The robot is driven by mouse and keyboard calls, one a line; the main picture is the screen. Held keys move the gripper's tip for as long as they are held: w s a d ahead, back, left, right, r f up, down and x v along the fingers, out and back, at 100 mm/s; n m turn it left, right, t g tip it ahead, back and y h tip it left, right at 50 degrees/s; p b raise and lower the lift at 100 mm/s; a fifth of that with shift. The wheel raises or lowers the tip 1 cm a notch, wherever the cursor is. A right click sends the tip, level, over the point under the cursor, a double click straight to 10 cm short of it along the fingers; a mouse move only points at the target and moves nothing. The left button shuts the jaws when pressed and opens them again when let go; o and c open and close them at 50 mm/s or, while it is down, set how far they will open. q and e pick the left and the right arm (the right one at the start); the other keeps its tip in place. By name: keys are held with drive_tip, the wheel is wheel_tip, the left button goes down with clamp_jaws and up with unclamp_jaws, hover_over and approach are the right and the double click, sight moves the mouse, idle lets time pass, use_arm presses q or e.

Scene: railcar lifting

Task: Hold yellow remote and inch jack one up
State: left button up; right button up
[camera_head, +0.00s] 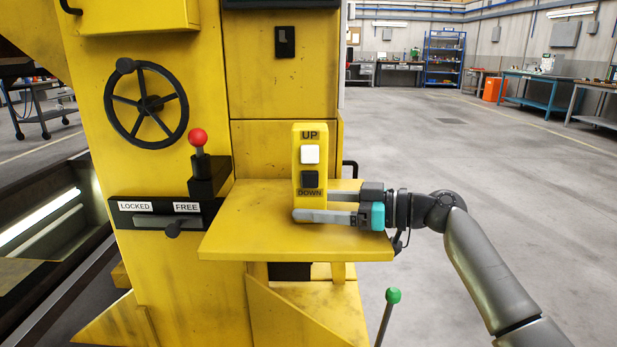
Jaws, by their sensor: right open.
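The yellow remote (310,192) stands upright on a yellow shelf (270,245) of the yellow jack (180,210). It has a white button under UP and a black button above DOWN. My right gripper (312,208) comes in from the right, low at the remote. Its fingers are apart: one passes in front of the remote's base, the other reaches behind it. The gripper is open around the remote, and I cannot tell whether a finger touches it. My left gripper is not in view.
The jack carries a black handwheel (147,104), a red-knobbed lever (198,140) and a LOCKED/FREE slider (172,226). A green-knobbed lever (392,296) stands below my right arm. A pit (40,230) lies at left. Open floor (480,160) extends right, towards workbenches.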

drive_tip(key=c, duration=1)
drive_tip(key=shift+c, duration=0.2)
idle(1.6)
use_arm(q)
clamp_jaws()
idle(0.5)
